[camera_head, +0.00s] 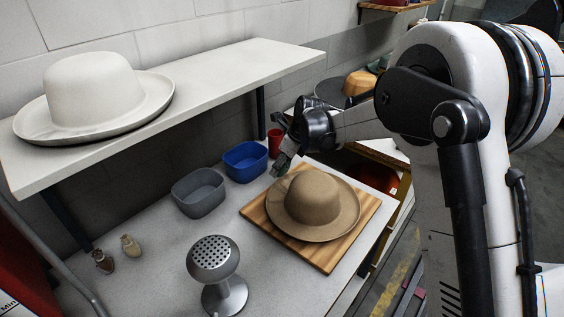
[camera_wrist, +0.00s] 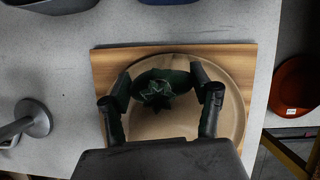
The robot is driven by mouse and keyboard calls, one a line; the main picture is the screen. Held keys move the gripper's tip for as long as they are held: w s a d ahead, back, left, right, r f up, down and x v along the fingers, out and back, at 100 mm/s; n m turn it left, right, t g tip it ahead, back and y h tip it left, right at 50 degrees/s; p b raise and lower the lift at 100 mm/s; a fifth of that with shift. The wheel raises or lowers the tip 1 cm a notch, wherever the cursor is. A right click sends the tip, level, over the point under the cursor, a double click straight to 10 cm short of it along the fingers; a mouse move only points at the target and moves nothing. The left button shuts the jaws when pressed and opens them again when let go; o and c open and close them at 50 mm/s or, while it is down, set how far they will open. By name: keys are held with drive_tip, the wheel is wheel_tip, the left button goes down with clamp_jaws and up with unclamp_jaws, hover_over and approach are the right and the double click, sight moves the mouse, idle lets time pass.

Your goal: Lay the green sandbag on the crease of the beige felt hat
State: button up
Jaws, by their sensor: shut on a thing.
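The beige felt hat (camera_head: 313,200) sits upright, brim down, on a wooden board (camera_head: 254,214). In the wrist view its round brim (camera_wrist: 236,108) lies below my gripper. My gripper (camera_head: 284,160) is shut on the dark green sandbag (camera_wrist: 160,88), which has a star-like gathered top. In the head view the gripper and bag are above the far left edge of the brim, beside the crown. In the wrist view the bag and fingers cover much of the crown, so the crease is hidden. I cannot tell the exact height of the bag above the hat.
A blue bin (camera_head: 246,162), a grey bin (camera_head: 199,192) and a red cup (camera_head: 275,142) stand left of and behind the board. A metal perforated-head stand (camera_head: 214,262) is in front. A white shelf (camera_head: 215,85) with a cream hat (camera_head: 95,95) overhangs the left.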

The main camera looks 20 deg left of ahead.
sight(279, 189)
drive_tip(key=shift+f+b, duration=0.65)
drive_tip(key=shift+f, duration=1.2)
drive_tip(key=shift+f+b, duration=1.6)
drive_tip(key=shift+f, duration=0.4)
drive_tip(key=shift+f+b, duration=0.4)
drive_tip(key=shift+f, duration=0.1)
drive_tip(key=o, duration=1.3)
drive_tip(key=shift+o, duration=0.2)
drive_tip(key=shift+r, duration=0.1)
drive_tip(key=shift+r+p, duration=1.95)
drive_tip(key=shift+r, duration=3)
